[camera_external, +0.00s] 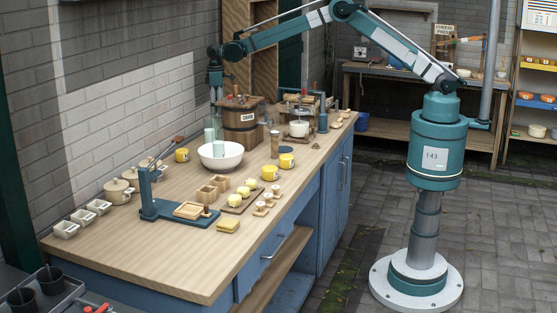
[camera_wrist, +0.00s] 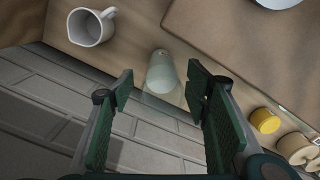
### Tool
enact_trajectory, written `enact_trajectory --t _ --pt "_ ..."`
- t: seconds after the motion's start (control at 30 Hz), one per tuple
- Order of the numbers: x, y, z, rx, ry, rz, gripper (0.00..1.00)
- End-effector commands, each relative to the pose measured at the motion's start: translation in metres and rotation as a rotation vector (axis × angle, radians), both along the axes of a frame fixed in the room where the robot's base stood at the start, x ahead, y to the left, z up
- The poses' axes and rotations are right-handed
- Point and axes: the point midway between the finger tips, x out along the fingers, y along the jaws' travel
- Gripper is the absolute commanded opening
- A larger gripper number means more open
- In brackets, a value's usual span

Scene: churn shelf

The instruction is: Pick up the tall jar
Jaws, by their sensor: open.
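A pale green, partly see-through tall jar (camera_wrist: 161,74) shows in the wrist view, standing between and beyond my fingertips. In the external view two pale green translucent cylinders (camera_external: 209,136) show at the white bowl's back edge; I cannot tell how they divide or which is the jar. My gripper (camera_external: 216,98) hangs pointing down just above them, at the wall side of the table. In the wrist view my gripper (camera_wrist: 160,88) is open, with one green-padded finger on each side of the jar's line and nothing held. Contact with the jar is not visible.
The white bowl (camera_external: 232,162) stands in front, and a wooden churn (camera_external: 240,130) behind to the right. A white mug (camera_wrist: 90,27) and a yellow cup (camera_wrist: 265,120) flank the jar in the wrist view. The brick wall (camera_external: 130,100) is close behind.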

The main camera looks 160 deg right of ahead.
Motion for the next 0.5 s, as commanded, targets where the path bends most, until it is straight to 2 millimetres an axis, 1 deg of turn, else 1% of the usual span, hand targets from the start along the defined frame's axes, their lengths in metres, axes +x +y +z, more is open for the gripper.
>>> enact_trajectory --t 0.17,0.27,0.5 --pt "0.000 0.000 -0.002 0.000 0.000 0.000 0.47" --pt "0.001 -0.001 -0.008 0.000 0.000 0.000 0.47" --pt "0.004 -0.001 -0.033 0.000 0.000 0.000 0.47"
